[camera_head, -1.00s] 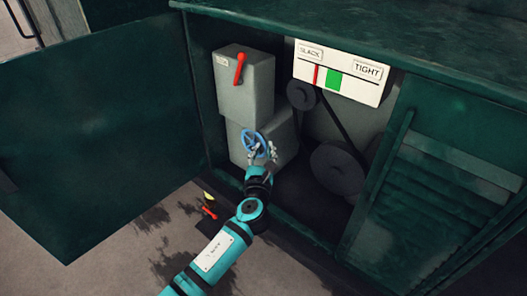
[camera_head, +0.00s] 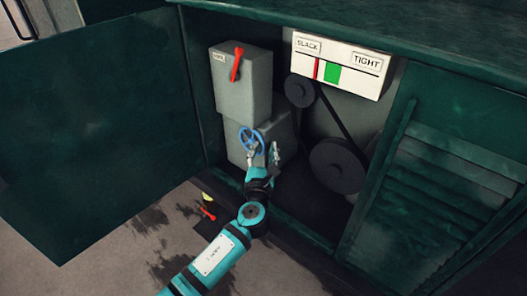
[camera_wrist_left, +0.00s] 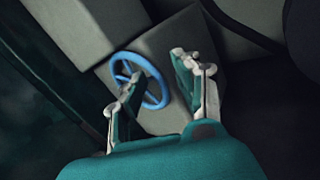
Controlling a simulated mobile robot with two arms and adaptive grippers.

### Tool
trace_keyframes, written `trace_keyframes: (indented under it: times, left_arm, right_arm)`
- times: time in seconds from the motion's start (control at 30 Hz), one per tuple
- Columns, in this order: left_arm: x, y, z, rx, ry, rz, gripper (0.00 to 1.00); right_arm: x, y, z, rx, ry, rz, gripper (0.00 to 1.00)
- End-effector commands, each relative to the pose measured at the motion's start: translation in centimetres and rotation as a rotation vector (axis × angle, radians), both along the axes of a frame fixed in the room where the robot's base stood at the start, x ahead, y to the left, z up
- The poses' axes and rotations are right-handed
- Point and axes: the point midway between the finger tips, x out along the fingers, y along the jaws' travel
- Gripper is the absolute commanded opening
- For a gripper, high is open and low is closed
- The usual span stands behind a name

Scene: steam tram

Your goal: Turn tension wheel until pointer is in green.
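The blue tension wheel (camera_head: 251,139) is mounted on a grey block inside the open cabinet. It also shows in the left wrist view (camera_wrist_left: 150,80). My left gripper (camera_head: 264,152) is at the wheel's lower right with its two fingers spread apart. In the left wrist view my left gripper (camera_wrist_left: 155,72) has one finger in front of the wheel's left part and the other beyond its right rim; contact cannot be told. The gauge (camera_head: 338,67) reads SLACK at left and TIGHT at right. Its red pointer (camera_head: 317,69) stands left of the green zone (camera_head: 332,73). My right gripper is not in view.
A grey box (camera_head: 243,85) with a red lever (camera_head: 236,64) sits above the wheel. A belt with dark pulleys (camera_head: 338,165) is to the right. The open cabinet door (camera_head: 90,130) fills the left. A small red item (camera_head: 207,213) lies low beside my arm.

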Motion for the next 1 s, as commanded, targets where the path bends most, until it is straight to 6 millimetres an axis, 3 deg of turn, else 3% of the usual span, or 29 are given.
trace_keyframes:
  times: [0.27,0.37,0.7,1.0]
  left_arm:
    - [-0.5,0.1,-0.2,0.001,0.002,0.002,0.33]
    - [-1.8,0.2,-0.3,0.0,0.003,0.002,0.33]
    - [-8.9,0.4,-0.8,-0.001,0.003,0.0,0.33]
    - [-11.9,0.5,-0.9,0.001,0.001,0.0,0.33]
  right_arm:
    - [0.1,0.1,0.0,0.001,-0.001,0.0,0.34]
    - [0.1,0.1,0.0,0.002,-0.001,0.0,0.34]
    - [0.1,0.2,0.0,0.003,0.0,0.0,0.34]
    - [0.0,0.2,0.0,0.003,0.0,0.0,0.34]
